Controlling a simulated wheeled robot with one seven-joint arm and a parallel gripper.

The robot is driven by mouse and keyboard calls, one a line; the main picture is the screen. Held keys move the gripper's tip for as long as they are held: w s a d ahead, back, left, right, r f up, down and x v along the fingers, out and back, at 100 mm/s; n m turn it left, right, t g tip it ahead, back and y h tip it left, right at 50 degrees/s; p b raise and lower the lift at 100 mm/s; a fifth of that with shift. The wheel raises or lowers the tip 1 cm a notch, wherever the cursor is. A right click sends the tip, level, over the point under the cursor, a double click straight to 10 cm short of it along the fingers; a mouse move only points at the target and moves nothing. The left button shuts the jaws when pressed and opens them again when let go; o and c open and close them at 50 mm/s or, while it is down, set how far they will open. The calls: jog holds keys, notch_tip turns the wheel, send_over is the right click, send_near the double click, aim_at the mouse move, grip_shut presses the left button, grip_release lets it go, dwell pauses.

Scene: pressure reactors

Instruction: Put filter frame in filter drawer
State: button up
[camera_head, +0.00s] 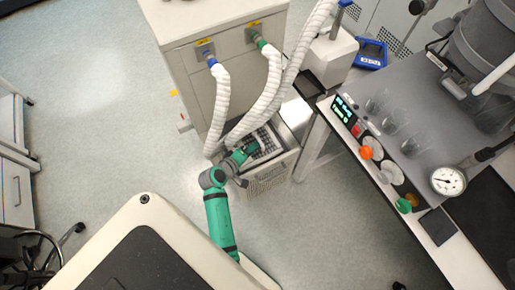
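The filter drawer (290,157) appears as a light grey, open-topped housing low at the foot of the white cabinet, with a slotted front. A dark gridded panel, apparently the filter frame (268,142), lies at or just over its opening. I cannot tell whether it is seated inside or held above. My gripper (250,150) is at the left edge of this panel, at the end of my green arm. Its fingers are small and dark here, partly hidden by the wrist, so their opening and any grip on the frame are unclear.
White corrugated hoses (268,98) hang from the white cabinet (222,70) close behind my gripper. A bench (452,218) with a gauge (448,181), coloured knobs and glass beakers stands to the right. The grey floor (110,120) at left is clear.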

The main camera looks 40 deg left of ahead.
jog(key=v, duration=0.6)
jog(key=shift+s+r, duration=0.25)
jog(key=shift+s, duration=0.05)
jog(key=shift+w, duration=0.1)
